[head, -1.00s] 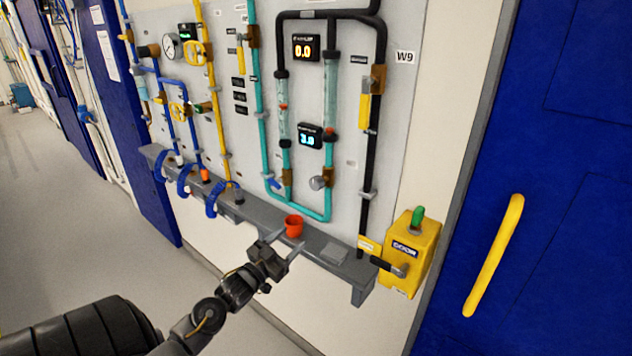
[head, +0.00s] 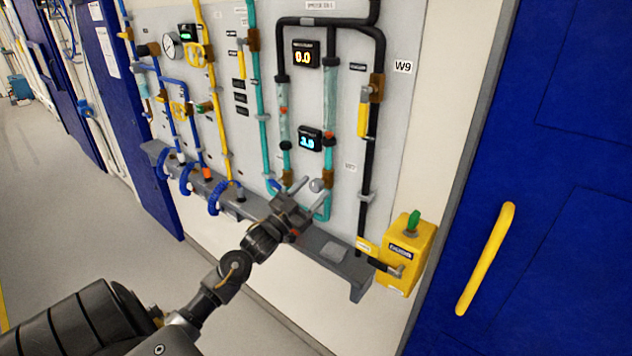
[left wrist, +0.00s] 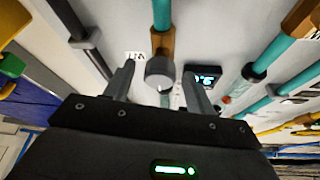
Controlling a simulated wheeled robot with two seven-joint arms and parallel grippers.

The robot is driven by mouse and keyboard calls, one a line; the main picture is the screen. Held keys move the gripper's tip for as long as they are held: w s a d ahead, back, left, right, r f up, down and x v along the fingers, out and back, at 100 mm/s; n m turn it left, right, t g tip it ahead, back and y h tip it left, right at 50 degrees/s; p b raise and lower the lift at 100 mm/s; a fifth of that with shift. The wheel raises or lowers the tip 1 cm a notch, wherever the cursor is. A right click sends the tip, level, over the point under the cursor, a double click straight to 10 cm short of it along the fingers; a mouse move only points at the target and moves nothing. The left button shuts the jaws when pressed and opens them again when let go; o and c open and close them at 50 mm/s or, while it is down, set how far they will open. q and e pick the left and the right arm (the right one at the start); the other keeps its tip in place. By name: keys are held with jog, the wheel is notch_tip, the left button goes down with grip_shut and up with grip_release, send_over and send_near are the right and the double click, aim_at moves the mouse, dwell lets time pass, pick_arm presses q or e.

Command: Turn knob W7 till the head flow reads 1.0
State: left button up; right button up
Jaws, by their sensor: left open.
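Knob W7 (head: 317,185) is a small round silver knob on a brown valve body, low on the right teal pipe. In the left wrist view the knob (left wrist: 159,73) appears between the fingers, beside a small label (left wrist: 135,56). My left gripper (head: 311,189) is open, its fingertips close to the knob; I cannot tell if they touch it. My right gripper is out of view.
A grey ledge (head: 330,240) runs below the panel. A yellow box (head: 405,262) with a green knob is at the right, next to a blue door (head: 560,200) with a yellow handle.

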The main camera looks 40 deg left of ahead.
pick_arm(q)
jog(key=shift+x, duration=0.95)
jog(key=c, duration=1)
jog(key=shift+o, duration=0.2)
jog(key=shift+m, duration=0.5)
jog(key=m+g+h+b, duration=0.1)
jog(key=m+h, duration=0.1)
jog(key=m, duration=0.1)
jog(key=shift+m, duration=0.3)
jog(key=shift+m+g+h+b, duration=0.45)
jog(key=shift+m+h, duration=0.25)
jog(key=shift+m, duration=1.1)
